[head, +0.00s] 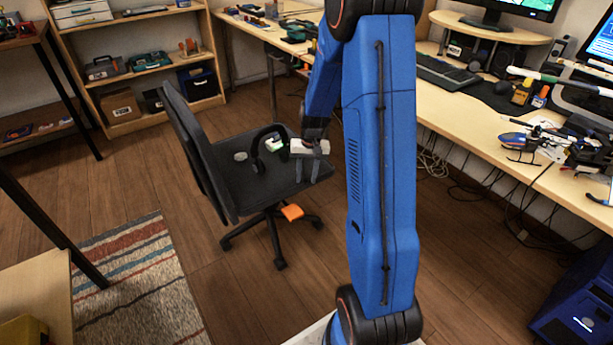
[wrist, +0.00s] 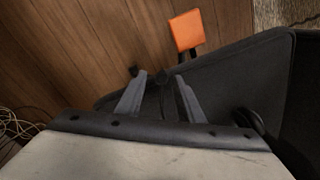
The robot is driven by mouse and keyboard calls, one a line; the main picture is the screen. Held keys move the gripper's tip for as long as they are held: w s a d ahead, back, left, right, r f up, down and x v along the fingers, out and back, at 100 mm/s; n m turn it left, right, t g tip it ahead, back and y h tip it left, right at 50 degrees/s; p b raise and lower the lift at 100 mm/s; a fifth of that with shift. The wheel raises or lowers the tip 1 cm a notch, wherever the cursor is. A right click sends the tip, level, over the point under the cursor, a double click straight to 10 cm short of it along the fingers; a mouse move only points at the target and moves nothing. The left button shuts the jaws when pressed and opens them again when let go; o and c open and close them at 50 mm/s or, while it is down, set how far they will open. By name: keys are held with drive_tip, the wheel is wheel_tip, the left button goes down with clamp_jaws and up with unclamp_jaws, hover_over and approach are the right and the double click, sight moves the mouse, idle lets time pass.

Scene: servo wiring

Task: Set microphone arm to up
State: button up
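A black headset (head: 256,147) stands on the seat of the office chair (head: 240,182), its curved band showing just left of my gripper. I cannot make out its microphone arm for certain in the head view. My gripper (head: 307,174) is low over the right part of the seat, pointing down. In the wrist view its two grey fingers (wrist: 161,80) are apart. A thin dark piece shows between them, possibly the microphone arm; I cannot tell whether it touches either finger. A dark rounded part (wrist: 247,121), perhaps of the headset, shows at the right.
An orange piece (head: 292,212) shows by the chair base, and also in the wrist view (wrist: 187,30). The chair's backrest (head: 195,150) rises at left. A long desk (head: 480,125) runs along the right, with cables beneath. Wooden floor is clear in front of the chair.

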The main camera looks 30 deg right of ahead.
clamp_jaws()
drive_tip(key=shift+r, duration=0.1)
drive_tip(key=shift+w+r+g, duration=0.1)
drive_tip(key=shift+r+g, duration=0.7)
drive_tip(key=shift+r, duration=0.3)
drive_tip(key=r+g, duration=0.1)
drive_tip(key=r, duration=0.1)
drive_tip(key=w+r+g, duration=0.1)
drive_tip(key=r+g, duration=0.1)
drive_tip(key=shift+r+g, duration=0.15)
drive_tip(key=shift+g, duration=0.15)
drive_tip(key=shift+w+a+r+g+h, duration=0.1)
drive_tip(key=shift+w+r+g, duration=0.1)
drive_tip(key=shift+r+g, duration=0.2)
drive_tip(key=shift+w+d+r+g+h, duration=0.1)
drive_tip(key=shift+w+r+g, duration=0.15)
drive_tip(key=shift+r+g, duration=0.15)
drive_tip(key=shift+w+a+r+g+h, duration=0.1)
drive_tip(key=shift+w+r+g, duration=0.15)
drive_tip(key=shift+r, duration=0.2)
